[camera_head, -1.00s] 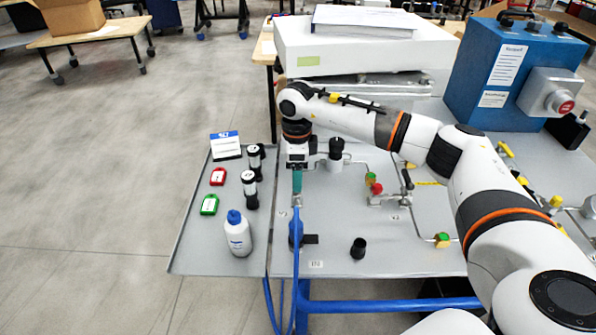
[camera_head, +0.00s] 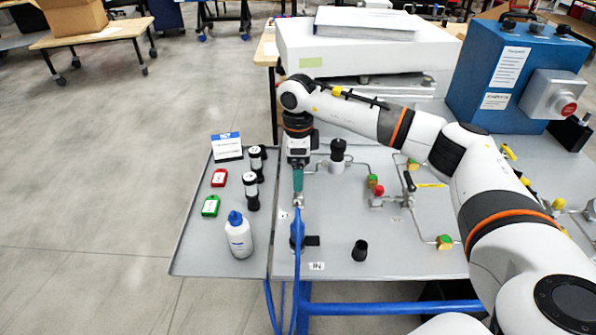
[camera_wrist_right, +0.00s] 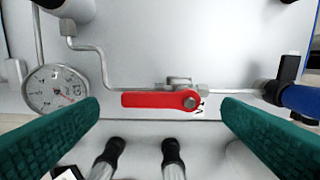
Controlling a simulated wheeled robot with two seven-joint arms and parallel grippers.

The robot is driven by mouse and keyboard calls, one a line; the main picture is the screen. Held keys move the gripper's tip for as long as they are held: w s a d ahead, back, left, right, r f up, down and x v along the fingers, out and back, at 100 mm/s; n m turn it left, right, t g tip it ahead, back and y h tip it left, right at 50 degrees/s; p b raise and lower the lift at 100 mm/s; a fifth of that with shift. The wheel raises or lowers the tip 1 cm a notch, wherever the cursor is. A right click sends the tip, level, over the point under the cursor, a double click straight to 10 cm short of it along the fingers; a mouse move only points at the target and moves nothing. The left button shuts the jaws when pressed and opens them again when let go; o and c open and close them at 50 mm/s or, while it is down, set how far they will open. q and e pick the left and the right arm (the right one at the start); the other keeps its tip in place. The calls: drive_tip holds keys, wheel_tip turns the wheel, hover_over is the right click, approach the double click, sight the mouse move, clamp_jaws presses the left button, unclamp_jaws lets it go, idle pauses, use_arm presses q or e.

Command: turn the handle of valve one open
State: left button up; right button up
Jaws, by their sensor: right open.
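The red lever handle (camera_wrist_right: 160,100) of a valve lies crosswise in the right wrist view, roughly parallel to the pipe behind it. Its round pivot end is at the right, beside a partly readable label that starts with V. My right gripper (camera_wrist_right: 160,128) is open, with its two green fingers spread to the left and right of the handle and apart from it. In the head view my right gripper (camera_head: 298,181) points down above the left part of the bench panel and hides the red handle there. My left gripper is out of view.
A pressure gauge (camera_wrist_right: 55,88) sits close to the left finger, and a blue hose (camera_wrist_right: 302,100) with a black fitting is at the right. A tray (camera_head: 190,245) with a bottle (camera_head: 238,236) and several small items adjoins the panel. A black cap (camera_head: 360,250) stands on the panel.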

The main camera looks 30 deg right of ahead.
wheel_tip(320, 180, up, 10)
drive_tip(key=shift+r+b, duration=0.15)
drive_tip(key=shift+b, duration=0.25)
idle(0.4)
